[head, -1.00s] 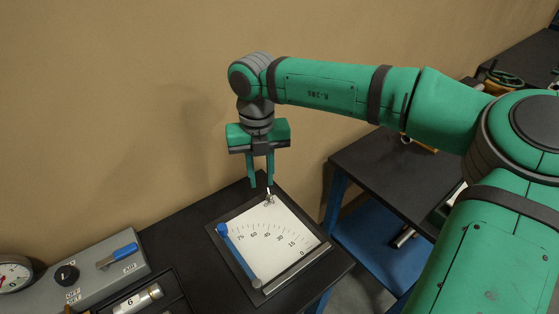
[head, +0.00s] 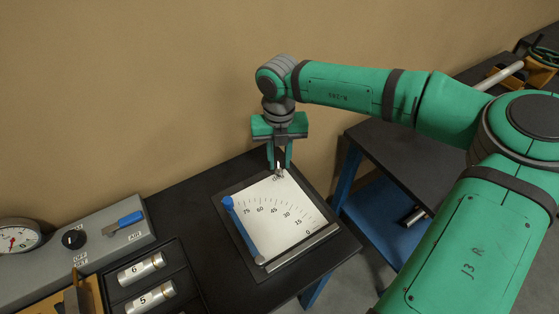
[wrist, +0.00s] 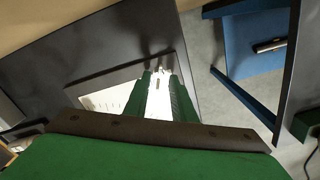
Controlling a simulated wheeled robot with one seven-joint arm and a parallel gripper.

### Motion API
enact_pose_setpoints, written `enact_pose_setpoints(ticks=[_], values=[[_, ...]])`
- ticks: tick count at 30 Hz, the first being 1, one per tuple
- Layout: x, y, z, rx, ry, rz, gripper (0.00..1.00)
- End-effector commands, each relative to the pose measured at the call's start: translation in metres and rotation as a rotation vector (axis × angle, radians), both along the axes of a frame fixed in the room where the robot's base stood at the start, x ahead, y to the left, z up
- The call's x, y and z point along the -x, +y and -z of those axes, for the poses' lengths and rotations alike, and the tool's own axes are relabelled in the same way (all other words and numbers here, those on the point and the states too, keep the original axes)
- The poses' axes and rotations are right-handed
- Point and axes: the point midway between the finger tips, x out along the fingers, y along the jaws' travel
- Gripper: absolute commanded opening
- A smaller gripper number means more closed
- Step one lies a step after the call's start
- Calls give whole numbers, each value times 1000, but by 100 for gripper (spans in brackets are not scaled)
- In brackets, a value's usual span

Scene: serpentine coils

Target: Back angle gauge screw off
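The angle gauge (head: 272,212) is a white plate with a degree scale in a dark frame, lying on the black bench. Its blue-ended swing arm (head: 240,225) lies along the left side of the scale, near the high numbers. A small metal screw (head: 279,175) stands at the gauge's far corner. My gripper (head: 279,166) points down over that corner, its two green fingers apart, one on each side of the screw. In the wrist view, the fingers (wrist: 160,75) show a gap with the white plate and small screw parts between them. I cannot tell whether they touch the screw.
Left of the gauge are a tray with numbered metal cylinders (head: 142,269) and a grey panel with a blue lever (head: 124,223), black knob (head: 73,239) and dial (head: 17,237). A wall is behind. A second black table (head: 405,170) stands right, across a gap.

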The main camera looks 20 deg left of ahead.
Motion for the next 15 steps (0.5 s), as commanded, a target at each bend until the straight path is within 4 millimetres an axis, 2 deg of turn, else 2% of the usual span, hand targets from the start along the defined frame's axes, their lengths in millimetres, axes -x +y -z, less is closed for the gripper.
enact_pose_setpoints(ticks=[4,13,15], values=[[1,1,9,0,1,-2,23],[0,1,11,-1,0,-1,23],[0,0,11,-1,0,0,7]])
